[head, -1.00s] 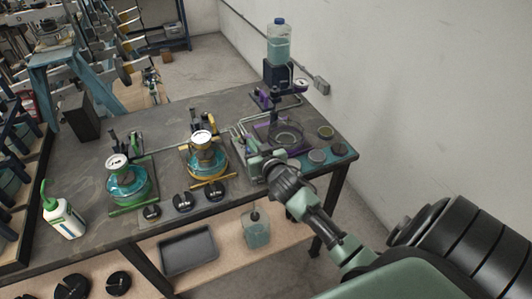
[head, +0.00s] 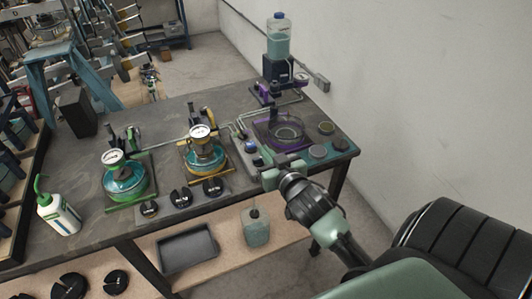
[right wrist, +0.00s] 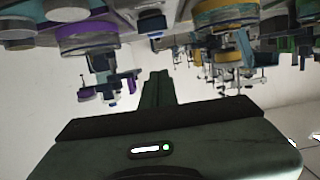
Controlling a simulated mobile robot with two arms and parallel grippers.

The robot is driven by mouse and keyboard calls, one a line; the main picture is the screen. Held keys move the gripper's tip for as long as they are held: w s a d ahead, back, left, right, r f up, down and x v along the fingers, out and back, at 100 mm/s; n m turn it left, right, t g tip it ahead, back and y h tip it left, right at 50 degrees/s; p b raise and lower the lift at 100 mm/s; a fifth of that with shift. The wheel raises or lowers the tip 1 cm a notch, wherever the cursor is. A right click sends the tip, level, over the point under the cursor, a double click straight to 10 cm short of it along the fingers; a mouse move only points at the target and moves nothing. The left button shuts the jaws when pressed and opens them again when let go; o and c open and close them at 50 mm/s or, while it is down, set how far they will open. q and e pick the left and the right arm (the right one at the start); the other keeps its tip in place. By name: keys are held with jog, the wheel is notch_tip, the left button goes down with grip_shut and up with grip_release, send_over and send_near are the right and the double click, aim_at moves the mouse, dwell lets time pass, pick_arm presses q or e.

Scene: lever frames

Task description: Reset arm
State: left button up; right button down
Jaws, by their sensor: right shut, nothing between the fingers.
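My right gripper (head: 268,172) is at the front right edge of the workbench (head: 170,112), with its green-grey arm coming in from the lower right. It is shut and empty. It is close in front of the purple station (head: 283,133) with its round dish, and no contact with it is visible. In the right wrist view the shut fingers (right wrist: 157,88) point away from the camera, and the picture looks upside down, with the bench items along the top. My left gripper is not in view.
A teal gauge station (head: 125,180) and a yellow gauge station (head: 205,156) stand left of the gripper. Black slotted discs (head: 182,196) lie along the front edge. A bottle (head: 278,38) tops the stand behind. A wall (head: 430,90) rises on the right. A tray (head: 187,249) lies below.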

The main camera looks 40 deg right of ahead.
dwell(0.3)
jog(key=s+a+f+n+g+y, duration=0.1)
jog(key=s+a+f+n+g, duration=0.1)
jog(key=s+a+f+g, duration=0.45)
jog(key=s+a+f+n+g+y, duration=0.15)
jog(key=s+a, duration=0.25)
jog(key=s, duration=0.6)
jog(key=s+a+f+n+g+y, duration=0.1)
jog(key=s+a+f+g, duration=0.35)
jog(key=s, duration=0.35)
notch_tip(320, 180, down, 30)
jog(key=s+b, duration=0.2)
jog(key=s+d+f+g, duration=0.1)
jog(key=s+d+f, duration=0.2)
jog(key=s+f, duration=1.2)
jog(key=shift+s+f+b, duration=0.2)
jog(key=shift+s+b, duration=0.15)
jog(key=shift+s, duration=0.1)
